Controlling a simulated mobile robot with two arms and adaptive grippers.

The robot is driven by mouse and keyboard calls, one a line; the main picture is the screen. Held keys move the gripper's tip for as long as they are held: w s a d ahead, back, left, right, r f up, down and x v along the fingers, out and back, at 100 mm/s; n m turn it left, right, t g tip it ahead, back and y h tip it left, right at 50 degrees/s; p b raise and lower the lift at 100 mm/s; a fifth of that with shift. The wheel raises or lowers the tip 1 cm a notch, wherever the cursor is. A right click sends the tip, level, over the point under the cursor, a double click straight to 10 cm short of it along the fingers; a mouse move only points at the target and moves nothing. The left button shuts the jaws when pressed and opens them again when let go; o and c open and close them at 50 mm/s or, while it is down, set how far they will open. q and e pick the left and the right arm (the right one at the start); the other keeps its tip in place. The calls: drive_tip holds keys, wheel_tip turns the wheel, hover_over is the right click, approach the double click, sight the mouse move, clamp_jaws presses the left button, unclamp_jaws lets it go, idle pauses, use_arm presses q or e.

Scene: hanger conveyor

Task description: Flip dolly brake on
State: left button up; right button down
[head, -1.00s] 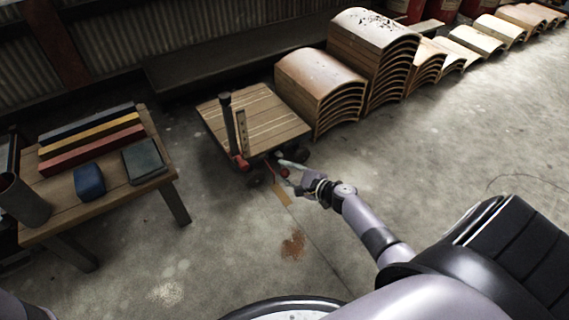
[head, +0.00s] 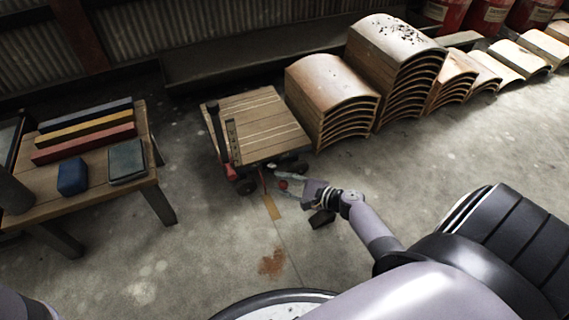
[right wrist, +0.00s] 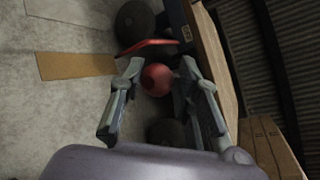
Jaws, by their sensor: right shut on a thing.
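The dolly (head: 258,125) has a slatted wooden deck and dark wheels, with an upright dark handle post at its left end. A red ball knob (head: 283,184) shows low at its near side. The knob also shows in the right wrist view (right wrist: 157,80), beside a flat red lever (right wrist: 148,46) and dark wheels. My right gripper (head: 285,183) is at the knob, its two fingers on either side of it in the right wrist view (right wrist: 160,72). It is shut on the knob. The knob's stem is hidden. My left gripper is not in view.
Stacks of curved wooden panels (head: 330,90) stand right of the dolly. A tan strip (head: 268,205) lies on the floor near the gripper. The floor in front is mostly clear.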

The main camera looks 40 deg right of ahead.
drive_tip(key=shift+s+a+f, duration=0.1)
drive_tip(key=shift+s+f, duration=0.15)
drive_tip(key=shift+f, duration=0.15)
drive_tip(key=c, duration=1.4)
unclamp_jaws()
drive_tip(key=shift+o, duration=0.5)
drive_tip(key=shift+w+r, duration=0.1)
drive_tip(key=shift+r, duration=0.05)
drive_tip(key=v, duration=1.2)
